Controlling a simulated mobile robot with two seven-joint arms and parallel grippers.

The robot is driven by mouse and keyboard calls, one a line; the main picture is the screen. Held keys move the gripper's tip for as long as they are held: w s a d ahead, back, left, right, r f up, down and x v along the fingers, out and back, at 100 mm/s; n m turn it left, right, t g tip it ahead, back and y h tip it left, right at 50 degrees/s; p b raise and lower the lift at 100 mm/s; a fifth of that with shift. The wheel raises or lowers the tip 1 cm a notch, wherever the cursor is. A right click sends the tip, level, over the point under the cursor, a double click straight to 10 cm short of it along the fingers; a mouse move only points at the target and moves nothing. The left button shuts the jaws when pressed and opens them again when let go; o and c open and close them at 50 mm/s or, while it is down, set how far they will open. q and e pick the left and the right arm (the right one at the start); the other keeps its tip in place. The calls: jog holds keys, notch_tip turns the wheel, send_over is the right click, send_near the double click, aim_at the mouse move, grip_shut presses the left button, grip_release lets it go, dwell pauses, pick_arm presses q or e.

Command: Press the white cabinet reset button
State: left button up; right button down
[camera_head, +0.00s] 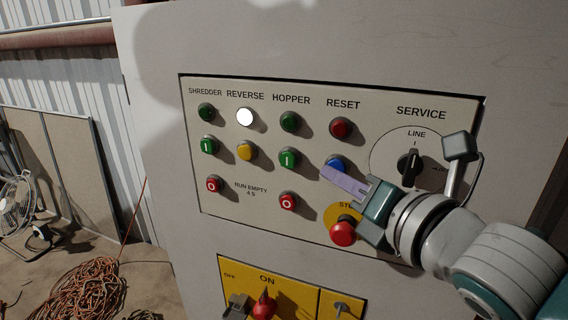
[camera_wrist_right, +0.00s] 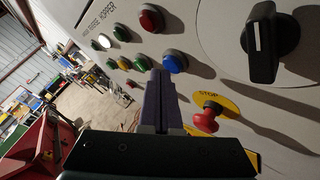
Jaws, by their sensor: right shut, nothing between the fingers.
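The white cabinet (camera_head: 210,55) carries a control panel (camera_head: 330,100). Under the RESET label are a dark red lamp (camera_head: 340,127) and a blue button (camera_head: 336,161). In the wrist view the blue button (camera_wrist_right: 176,62) is beside and partly behind my fingertips. My right gripper (camera_head: 326,172) is shut and empty, its purple fingers (camera_wrist_right: 158,76) pointing at the panel next to the blue button. The fingers cover the button's lower part in the head view. I cannot tell whether they touch it. My left gripper is not in view.
A red STOP mushroom button (camera_head: 342,233) on a yellow disc sits just below my fingers. A black SERVICE knob (camera_head: 409,167) is to the right. A white lit lamp (camera_head: 245,117) is under REVERSE. Green buttons are to the left. A yellow ON switch plate (camera_head: 290,295) is lower.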

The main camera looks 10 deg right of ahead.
jog(key=shift+w+d, duration=0.25)
jog(key=shift+w, duration=0.15)
dwell(0.7)
jog(key=shift+s, duration=0.1)
jog(key=shift+s+a, duration=0.45)
jog(key=shift+s, duration=0.2)
jog(key=shift+s+a+p, duration=0.4)
jog(key=shift+s+a, duration=0.3)
jog(key=shift+s, duration=0.35)
jog(key=shift+s+a+p, duration=0.35)
jog(key=shift+s+a, duration=0.35)
jog(key=shift+s, duration=0.3)
